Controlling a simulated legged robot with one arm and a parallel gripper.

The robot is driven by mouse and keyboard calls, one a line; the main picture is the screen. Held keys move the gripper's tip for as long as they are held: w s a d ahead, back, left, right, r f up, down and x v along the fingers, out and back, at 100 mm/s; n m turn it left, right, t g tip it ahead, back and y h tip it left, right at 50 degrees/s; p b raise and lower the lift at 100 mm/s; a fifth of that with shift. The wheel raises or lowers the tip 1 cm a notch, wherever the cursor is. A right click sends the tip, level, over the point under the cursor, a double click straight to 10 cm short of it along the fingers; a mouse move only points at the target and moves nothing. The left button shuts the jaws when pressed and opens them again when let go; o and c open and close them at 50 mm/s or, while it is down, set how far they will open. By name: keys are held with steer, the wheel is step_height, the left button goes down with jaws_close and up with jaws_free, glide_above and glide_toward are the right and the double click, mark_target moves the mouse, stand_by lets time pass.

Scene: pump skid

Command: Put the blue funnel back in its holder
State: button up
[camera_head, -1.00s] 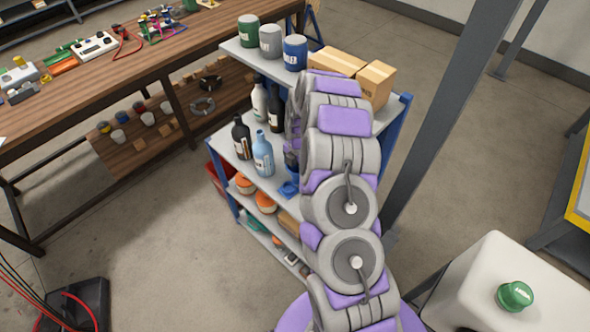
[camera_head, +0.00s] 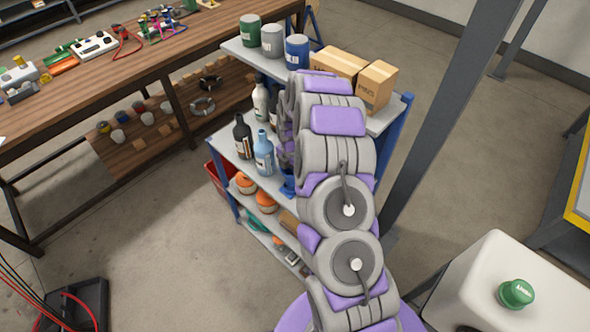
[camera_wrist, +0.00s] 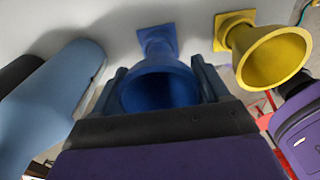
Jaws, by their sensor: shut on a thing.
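The blue funnel (camera_wrist: 160,92) is in the wrist view, its wide round mouth facing the camera. My gripper (camera_wrist: 157,80) is shut on it, with one dark finger at each side. A blue flared piece with a square end (camera_wrist: 158,40) shows just beyond the funnel; I cannot tell whether it is the holder or part of the funnel. A yellow funnel-shaped piece (camera_wrist: 272,57) with a similar square end stands to the right. In the head view my arm hides the gripper, and only a small blue part (camera_head: 287,187) shows beside it at the middle shelf.
The shelf rack (camera_head: 225,150) holds a light-blue bottle (camera_head: 263,153), a black bottle (camera_head: 242,137) and a white bottle (camera_head: 261,102). The light-blue bottle is close on the left in the wrist view (camera_wrist: 48,105). Cans and cardboard boxes (camera_head: 340,66) stand on the top shelf. A grey post (camera_head: 440,120) rises right of my arm.

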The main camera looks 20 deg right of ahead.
steer(key=shift+a+r, duration=0.1)
steer(key=shift+a, duration=0.45)
steer(key=shift+d+f, duration=0.3)
steer(key=shift+d, duration=0.45)
steer(key=shift+a+f, duration=0.25)
steer(key=shift+a, duration=0.35)
steer(key=shift+d+f+b, duration=0.35)
steer(key=shift+d+f, duration=0.05)
steer(key=shift+a, duration=0.1)
steer(key=o, duration=0.9)
steer(key=shift+a, duration=0.15)
steer(key=shift+o, duration=1.3)
steer(key=shift+d, duration=0.2)
